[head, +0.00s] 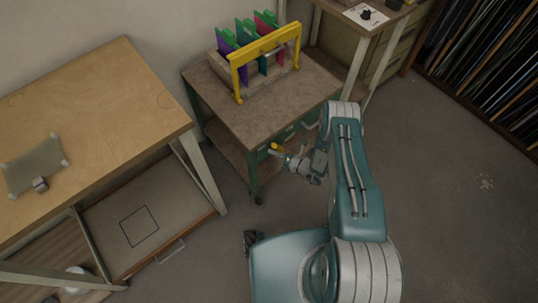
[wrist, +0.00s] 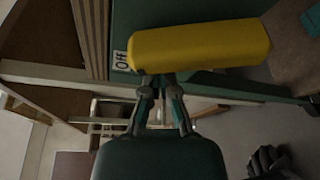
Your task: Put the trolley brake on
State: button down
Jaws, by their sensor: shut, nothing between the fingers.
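The trolley (head: 262,115) has a green frame and a brown top, and stands in the middle of the head view. Its yellow brake lever (head: 276,148) shows at the front side, just beyond my fingertips. In the wrist view the lever (wrist: 200,45) lies across the upper middle as a thick yellow bar. A white label reading "Off" (wrist: 120,60) is by its left end. My gripper (head: 287,154) is shut and empty, its fingertips (wrist: 160,80) right at the lever's lower edge near its left end. I cannot tell whether they touch it. Any other label is hidden.
A yellow-handled rack (head: 266,62) with coloured sheets stands on the trolley. A wooden table (head: 95,100) with a lower tray (head: 175,225) is at the left. A bench (head: 340,25) and a rack of panels (head: 490,60) are at the back right. Floor is clear at the right.

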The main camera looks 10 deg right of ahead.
aim_at(280, 147)
jog(key=m, duration=0.1)
jog(key=d, duration=0.1)
jog(key=d+r+m+y, duration=0.1)
jog(key=shift+w+d+m+t, duration=0.1)
jog(key=shift+w+m+t, duration=0.2)
jog(key=shift+w, duration=0.05)
jog(key=shift+w+d+r+m, duration=0.2)
jog(key=shift+d+m, duration=0.1)
jog(key=shift+m, duration=0.4)
jog(key=shift+w+r, duration=0.1)
jog(key=shift+w, duration=0.2)
jog(key=shift+w+d, duration=0.25)
jog(key=shift+d, duration=0.4)
jog(key=shift+r, duration=0.1)
jog(key=shift+w+d, duration=0.1)
jog(key=shift+w, duration=0.1)
jog(key=shift+r, duration=0.1)
